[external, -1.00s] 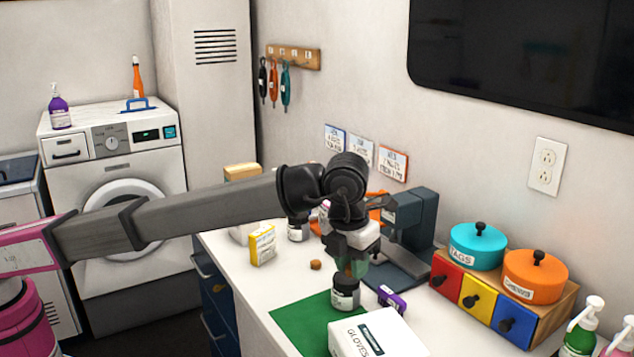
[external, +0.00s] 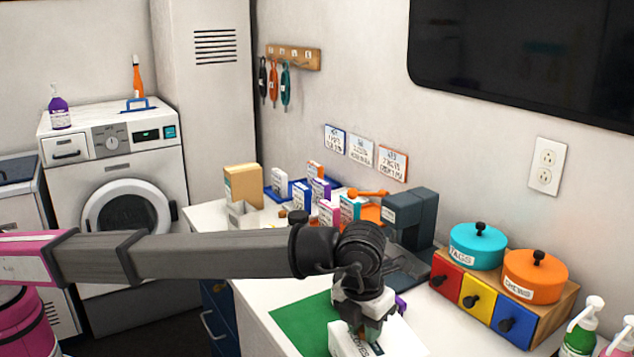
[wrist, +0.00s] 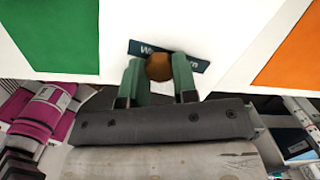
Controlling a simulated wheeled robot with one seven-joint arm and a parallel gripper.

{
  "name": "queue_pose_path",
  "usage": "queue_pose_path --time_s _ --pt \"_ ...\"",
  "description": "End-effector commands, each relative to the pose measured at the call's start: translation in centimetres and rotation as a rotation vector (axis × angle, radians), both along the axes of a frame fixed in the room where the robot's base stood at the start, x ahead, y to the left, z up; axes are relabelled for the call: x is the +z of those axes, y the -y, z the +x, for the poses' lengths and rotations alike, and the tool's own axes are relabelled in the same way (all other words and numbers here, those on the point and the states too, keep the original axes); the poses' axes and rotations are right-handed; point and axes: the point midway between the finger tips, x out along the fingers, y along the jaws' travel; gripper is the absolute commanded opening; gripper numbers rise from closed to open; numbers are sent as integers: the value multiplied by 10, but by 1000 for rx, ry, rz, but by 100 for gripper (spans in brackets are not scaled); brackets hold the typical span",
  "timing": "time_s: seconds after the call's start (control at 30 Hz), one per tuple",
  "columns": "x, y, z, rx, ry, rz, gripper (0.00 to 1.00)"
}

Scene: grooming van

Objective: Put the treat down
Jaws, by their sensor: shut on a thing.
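The treat covers part of a dark teal label (wrist: 190,62) on the white surface below. I cannot tell if the treat touches that surface. In the external view the treat is hidden by the gripper.
A green mat (external: 297,322) lies left of the box; an orange patch (wrist: 290,50) shows on the other side. A dark grey stand (external: 410,222) and a drawer unit with red, yellow and blue fronts (external: 477,293) stand behind. Several small boxes crowd the far counter end.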

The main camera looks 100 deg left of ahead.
Motion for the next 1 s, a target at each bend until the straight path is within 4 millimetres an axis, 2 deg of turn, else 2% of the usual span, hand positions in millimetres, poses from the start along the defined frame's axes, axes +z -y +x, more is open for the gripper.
queue_pose_path --time_s 0.27,0.3,0.37,0.73,0.87,1.0 --pt "-2 0 0 0 0 0 5" --pt "-2 0 0 0 0 0 36" --pt "-2 0 0 0 0 0 52" --pt "3 0 0 0 1 0 52" --pt "19 2 -1 0 1 0 52" --pt "47 4 -2 0 2 0 52"
